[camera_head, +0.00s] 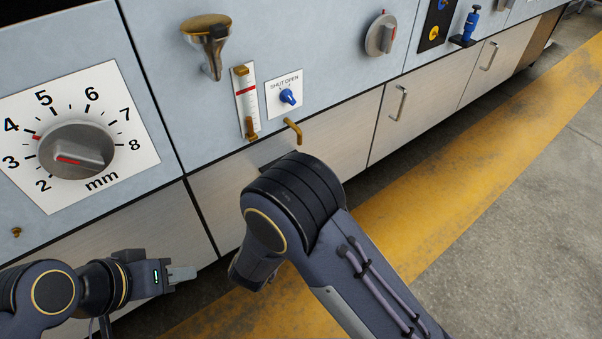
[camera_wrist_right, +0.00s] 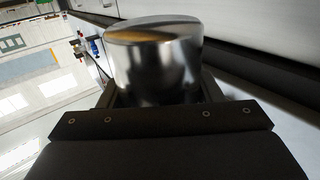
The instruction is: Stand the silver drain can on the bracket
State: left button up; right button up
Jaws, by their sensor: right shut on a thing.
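The silver drain can (camera_wrist_right: 153,62) fills the middle of the right wrist view, a shiny cylinder with its round end face at the top of the picture. My right gripper (camera_wrist_right: 157,92) is shut on it, a finger on each side. In the head view my right forearm hides both this gripper and the can. A dark edge just below the brass drain spout (camera_head: 293,131) may be the bracket (camera_head: 268,164); most of it is behind my arm. My left gripper (camera_head: 182,274) is low at the left, away from the spout; its finger gap cannot be made out.
The machine front carries a mm dial (camera_head: 78,150), a brass funnel (camera_head: 208,42), a sight gauge (camera_head: 246,102) and a blue shut/open valve knob (camera_head: 287,96). Cabinet door handles (camera_head: 399,103) stick out at right. The floor with its yellow stripe (camera_head: 450,185) is clear.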

jog(key=b+x, duration=0.2)
jog(key=x, duration=1.2)
jog(key=shift+w+f+b, duration=0.1)
jog(key=shift+b, duration=0.2)
jog(key=shift+f+b, duration=0.85)
jog(key=shift+f, duration=0.85)
jog(key=shift+f, duration=0.25)
jog(key=o, duration=1.1)
jog(key=shift+r, duration=0.2)
